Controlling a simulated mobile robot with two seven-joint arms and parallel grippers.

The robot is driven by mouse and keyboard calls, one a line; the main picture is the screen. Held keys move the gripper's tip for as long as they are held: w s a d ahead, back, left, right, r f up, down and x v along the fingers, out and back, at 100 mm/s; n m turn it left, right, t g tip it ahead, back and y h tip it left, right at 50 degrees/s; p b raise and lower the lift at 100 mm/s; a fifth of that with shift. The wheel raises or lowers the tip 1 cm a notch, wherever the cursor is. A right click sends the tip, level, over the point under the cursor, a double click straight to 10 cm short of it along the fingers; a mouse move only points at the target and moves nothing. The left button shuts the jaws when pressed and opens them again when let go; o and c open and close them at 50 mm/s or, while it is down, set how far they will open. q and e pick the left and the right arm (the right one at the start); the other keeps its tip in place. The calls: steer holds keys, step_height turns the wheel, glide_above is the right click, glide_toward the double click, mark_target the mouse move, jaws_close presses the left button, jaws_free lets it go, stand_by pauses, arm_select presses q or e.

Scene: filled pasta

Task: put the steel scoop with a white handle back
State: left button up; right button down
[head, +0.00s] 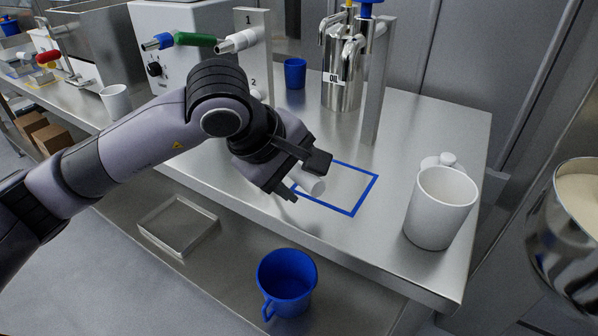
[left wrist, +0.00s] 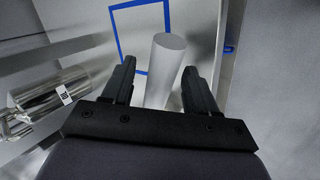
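A white cylindrical handle (head: 308,183) shows at my left gripper, beside the blue outlined rectangle (head: 350,212) on the steel counter. It also shows in the left wrist view as a white cylinder (left wrist: 163,75) between the fingers. No steel scoop part is visible on it. My left gripper (head: 303,178) has its fingers apart on either side of the handle, with a gap visible at least on the left in the left wrist view (left wrist: 158,90). I cannot tell whether the handle touches the counter. My right gripper is not in view.
A rack post with number plates (head: 255,60) has green, blue and white handles. A steel oil can (head: 342,88), a blue cup (head: 295,73) and a white container (head: 440,207) stand on the counter.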

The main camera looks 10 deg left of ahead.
arm_select(q)
steer(key=shift+r+p, duration=0.2)
steer(key=shift+p, duration=0.1)
steer(key=v, duration=1.2)
steer(key=shift+f, duration=0.1)
